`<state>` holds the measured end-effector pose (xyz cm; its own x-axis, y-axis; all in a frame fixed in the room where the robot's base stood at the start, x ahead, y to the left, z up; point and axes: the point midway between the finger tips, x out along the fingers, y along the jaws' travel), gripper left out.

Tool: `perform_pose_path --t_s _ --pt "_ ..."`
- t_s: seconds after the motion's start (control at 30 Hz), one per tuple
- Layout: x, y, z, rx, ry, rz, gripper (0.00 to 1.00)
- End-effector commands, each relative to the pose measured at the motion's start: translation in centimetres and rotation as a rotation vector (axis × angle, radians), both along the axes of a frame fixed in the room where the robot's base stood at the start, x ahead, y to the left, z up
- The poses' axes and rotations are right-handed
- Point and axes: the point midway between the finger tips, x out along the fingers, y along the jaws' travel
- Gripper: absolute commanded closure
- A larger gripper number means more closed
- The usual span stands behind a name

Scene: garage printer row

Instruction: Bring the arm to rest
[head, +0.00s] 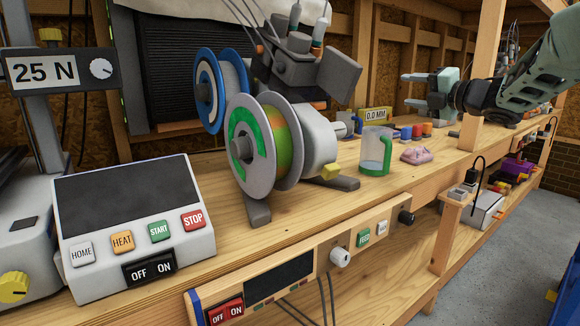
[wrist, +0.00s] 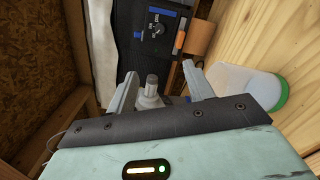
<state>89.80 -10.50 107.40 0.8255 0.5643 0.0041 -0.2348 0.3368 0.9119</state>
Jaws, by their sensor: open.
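My gripper (head: 412,89) is at the upper right of the head view, raised above the bench and pointing left. Its two fingers are apart with nothing between them. In the wrist view the open fingers (wrist: 158,90) frame a grey-white bottle-like thing farther off. My arm reaches in from the right edge.
A spool holder with spools (head: 262,140) stands mid-bench. A control box (head: 135,225) with buttons is at left. A pink lump (head: 416,155) lies beside the cup. A wooden post (head: 484,70) rises close to my arm. Grey floor (head: 500,265) shows at lower right.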

Motion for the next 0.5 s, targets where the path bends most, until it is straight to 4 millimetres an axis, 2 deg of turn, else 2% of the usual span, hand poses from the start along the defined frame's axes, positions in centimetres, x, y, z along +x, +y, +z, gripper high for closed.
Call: perform_pose_path --t_s 0.33,0.5 --pt "-0.7 2.6 -1.3 0.232 0.163 -0.123 0.48" --pt "-2.2 5.0 -3.4 0.408 0.326 -0.221 0.48"
